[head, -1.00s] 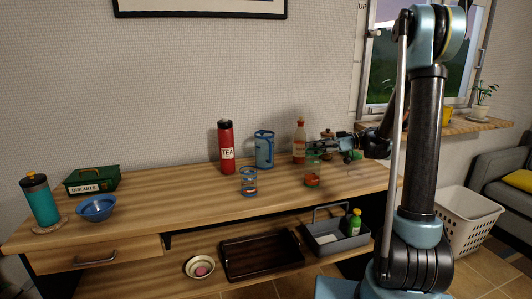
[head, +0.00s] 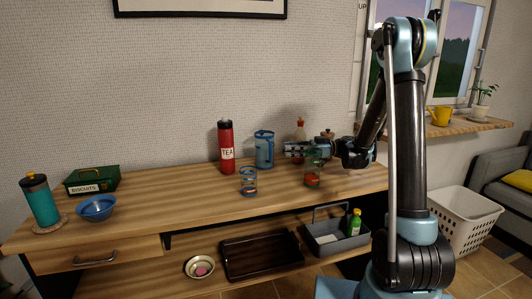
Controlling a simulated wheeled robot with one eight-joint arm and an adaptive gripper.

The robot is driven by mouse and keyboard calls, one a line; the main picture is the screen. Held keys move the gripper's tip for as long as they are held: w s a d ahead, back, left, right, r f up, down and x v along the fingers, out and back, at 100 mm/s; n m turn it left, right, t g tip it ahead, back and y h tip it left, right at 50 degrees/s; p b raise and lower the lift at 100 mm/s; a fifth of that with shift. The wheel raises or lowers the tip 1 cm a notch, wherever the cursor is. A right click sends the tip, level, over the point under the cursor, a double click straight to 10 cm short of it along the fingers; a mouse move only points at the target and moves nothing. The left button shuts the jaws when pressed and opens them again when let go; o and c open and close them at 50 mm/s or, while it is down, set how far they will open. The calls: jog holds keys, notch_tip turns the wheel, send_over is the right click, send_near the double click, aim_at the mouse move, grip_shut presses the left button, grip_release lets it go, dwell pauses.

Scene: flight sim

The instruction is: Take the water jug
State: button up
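The water jug is most likely the blue, translucent jug (head: 264,149) with a handle, upright at the back of the wooden table, right of the red TEA flask (head: 227,147). My gripper (head: 289,149) reaches in from the right, pointing left toward the jug, with a small gap between them in the picture. It hides part of the bottle with the orange cap (head: 300,127). The fingers are too small to tell whether they are open or shut.
A patterned glass (head: 248,182) stands in front of the jug. Another glass (head: 312,175) with red at its bottom stands below my gripper. A brown-lidded jar (head: 327,138) is behind my wrist.

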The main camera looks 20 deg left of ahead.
aim_at(270, 161)
jog(key=shift+x, duration=4.15)
jog(key=shift+f, duration=0.1)
grip_shut()
